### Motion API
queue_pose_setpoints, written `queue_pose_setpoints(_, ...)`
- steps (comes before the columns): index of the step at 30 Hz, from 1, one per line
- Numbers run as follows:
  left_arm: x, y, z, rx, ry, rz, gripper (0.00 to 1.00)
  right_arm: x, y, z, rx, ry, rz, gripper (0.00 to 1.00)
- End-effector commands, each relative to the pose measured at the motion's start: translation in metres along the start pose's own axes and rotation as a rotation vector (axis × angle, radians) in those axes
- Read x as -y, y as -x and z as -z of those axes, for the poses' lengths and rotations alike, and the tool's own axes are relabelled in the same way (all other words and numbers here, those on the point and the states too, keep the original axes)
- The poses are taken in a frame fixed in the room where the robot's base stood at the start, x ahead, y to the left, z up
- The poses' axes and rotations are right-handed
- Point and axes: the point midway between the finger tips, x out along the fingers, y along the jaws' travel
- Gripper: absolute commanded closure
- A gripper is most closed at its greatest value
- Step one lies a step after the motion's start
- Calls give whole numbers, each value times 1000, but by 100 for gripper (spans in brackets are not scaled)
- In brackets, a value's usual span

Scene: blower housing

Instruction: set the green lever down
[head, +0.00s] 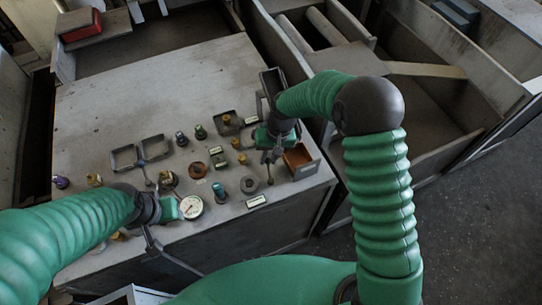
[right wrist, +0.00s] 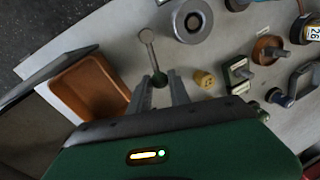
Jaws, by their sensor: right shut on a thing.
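The green lever shows in the right wrist view as a dark green knob (right wrist: 160,78) on a thin grey rod that ends in a round grey tip. My right gripper (right wrist: 160,95) is shut on the knob, with one finger on each side of it. In the head view my right gripper (head: 269,157) is over the right front part of the grey panel (head: 150,95), beside the orange-brown tray. Whether the rod touches the panel is unclear. My left gripper (head: 150,212) is at the panel's front left, near a white round gauge (head: 191,207); its fingers are not clear.
The orange-brown tray (right wrist: 92,90) lies left of the fingers in the wrist view. A grey round fitting (right wrist: 192,20) and a yellow knob (right wrist: 204,78) stand close on the right. Several more knobs and fittings crowd the panel's front; its back is bare.

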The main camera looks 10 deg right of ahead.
Motion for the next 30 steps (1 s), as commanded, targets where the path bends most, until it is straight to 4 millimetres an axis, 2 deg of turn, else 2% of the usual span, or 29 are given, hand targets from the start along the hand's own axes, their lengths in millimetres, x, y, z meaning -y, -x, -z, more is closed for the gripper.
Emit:
queue_pose_setpoints(18, 0, 8, 2, 0, 0, 0, 55, 32, -7, -10, 114, 548, 2, 100)
queue_pose_setpoints(30, 0, 11, 3, 0, 0, 0, 55, 43, -9, -19, 159, 781, 2, 100)
